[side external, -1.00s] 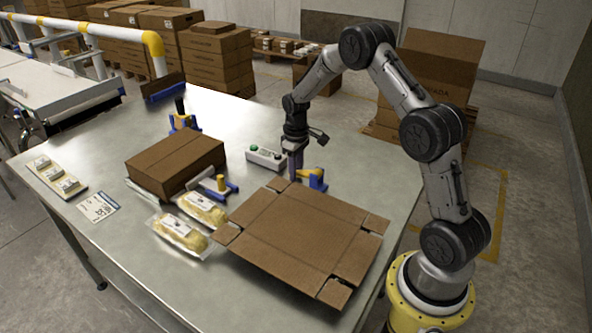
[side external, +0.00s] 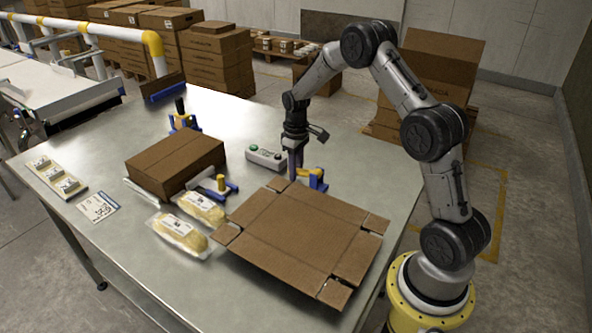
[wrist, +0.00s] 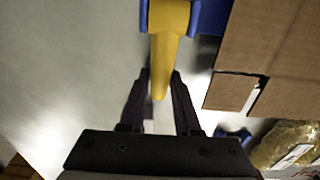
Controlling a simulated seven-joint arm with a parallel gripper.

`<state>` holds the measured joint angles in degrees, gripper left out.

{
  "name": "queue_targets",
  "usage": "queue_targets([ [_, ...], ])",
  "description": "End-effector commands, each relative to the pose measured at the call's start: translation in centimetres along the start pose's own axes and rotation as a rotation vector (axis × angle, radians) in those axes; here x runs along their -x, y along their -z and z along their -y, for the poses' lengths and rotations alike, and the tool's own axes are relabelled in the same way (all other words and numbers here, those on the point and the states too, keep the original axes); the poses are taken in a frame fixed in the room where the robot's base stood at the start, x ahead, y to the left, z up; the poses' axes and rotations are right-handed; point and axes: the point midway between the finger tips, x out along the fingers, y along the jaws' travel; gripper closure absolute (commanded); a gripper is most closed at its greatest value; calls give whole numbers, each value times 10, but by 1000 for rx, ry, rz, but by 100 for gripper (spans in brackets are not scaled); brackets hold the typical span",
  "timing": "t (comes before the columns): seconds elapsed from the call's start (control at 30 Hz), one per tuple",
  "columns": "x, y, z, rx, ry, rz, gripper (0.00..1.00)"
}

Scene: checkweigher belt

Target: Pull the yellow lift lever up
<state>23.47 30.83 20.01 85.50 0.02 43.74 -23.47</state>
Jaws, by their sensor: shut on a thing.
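The yellow lift lever (wrist: 168,45) runs down from a blue mount (wrist: 209,16) at the top of the wrist view. Its narrow end lies between the fingertips of my gripper (wrist: 159,82), which is shut on it. In the side view my gripper (side external: 295,174) points down beside the flat carton, and the blue lever mount (side external: 321,186) stands just to its right. The lever (side external: 313,174) shows there only as a small yellow patch, mostly hidden by the fingers.
A flat open carton (side external: 300,235) lies close in front of the lever. A grey button box (side external: 266,158) sits left of my gripper.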

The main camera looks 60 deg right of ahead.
Motion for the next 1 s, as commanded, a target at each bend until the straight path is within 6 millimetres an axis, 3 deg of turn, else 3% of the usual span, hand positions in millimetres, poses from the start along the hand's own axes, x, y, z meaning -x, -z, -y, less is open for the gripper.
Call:
queue_targets([
  [1.0, 48, 2, -1, 0, -5, -8, 100],
])
